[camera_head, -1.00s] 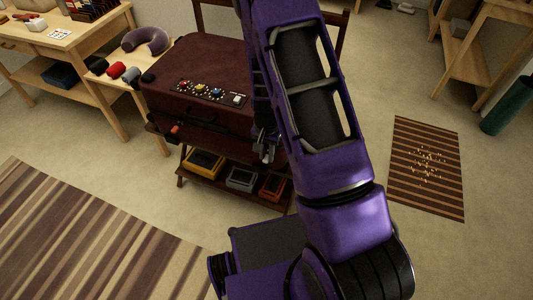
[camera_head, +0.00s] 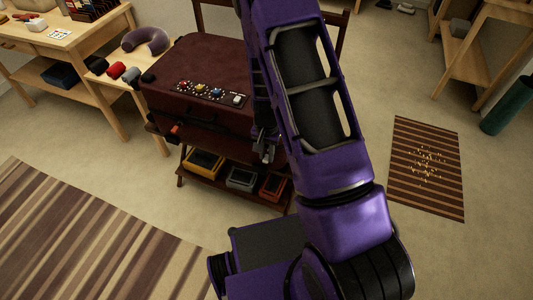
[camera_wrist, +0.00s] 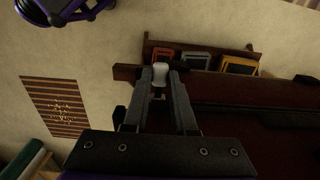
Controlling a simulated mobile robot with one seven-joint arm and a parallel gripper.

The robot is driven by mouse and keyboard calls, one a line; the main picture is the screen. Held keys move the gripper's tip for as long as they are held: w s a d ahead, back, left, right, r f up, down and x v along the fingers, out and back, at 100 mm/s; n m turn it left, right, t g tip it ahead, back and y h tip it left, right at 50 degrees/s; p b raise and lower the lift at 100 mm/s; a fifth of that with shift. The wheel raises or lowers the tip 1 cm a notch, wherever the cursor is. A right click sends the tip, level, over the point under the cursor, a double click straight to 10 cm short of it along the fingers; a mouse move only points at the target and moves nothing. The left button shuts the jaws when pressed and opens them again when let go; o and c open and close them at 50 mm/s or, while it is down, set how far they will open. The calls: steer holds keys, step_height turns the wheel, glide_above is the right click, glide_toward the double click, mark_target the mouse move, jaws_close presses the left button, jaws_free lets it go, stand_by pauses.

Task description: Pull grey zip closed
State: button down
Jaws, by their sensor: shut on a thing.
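The maroon suitcase (camera_head: 203,75) stands closed-lidded on a wooden rack, and its dark side also shows in the wrist view (camera_wrist: 245,93). My gripper (camera_head: 265,147) is at the right part of its front side, partly behind my purple arm. In the wrist view my gripper (camera_wrist: 162,82) has its two fingers shut on a small pale grey piece, the grey zip pull (camera_wrist: 160,72). A red pull (camera_head: 175,128) hangs at the left of the suitcase front. My arm hides the suitcase's right end, and the zip line is too dark to follow.
A panel with coloured knobs (camera_head: 211,92) is on the lid. Yellow, grey and red boxes (camera_head: 204,162) sit on the rack's lower shelf (camera_head: 221,179). A wooden table (camera_head: 62,40) stands at left.

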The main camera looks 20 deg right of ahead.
steer(key=w+a, duration=0.8)
steer(key=a, duration=0.3)
steer(key=shift+w+a, duration=0.3)
steer(key=shift+a, duration=0.1)
steer(key=shift+r, duration=0.1)
steer(key=c, duration=0.8)
jaws_free()
steer(key=shift+o, duration=0.4)
step_height(320, 180, up, 17)
steer(key=p, duration=0.2)
steer(key=shift+r, duration=0.15)
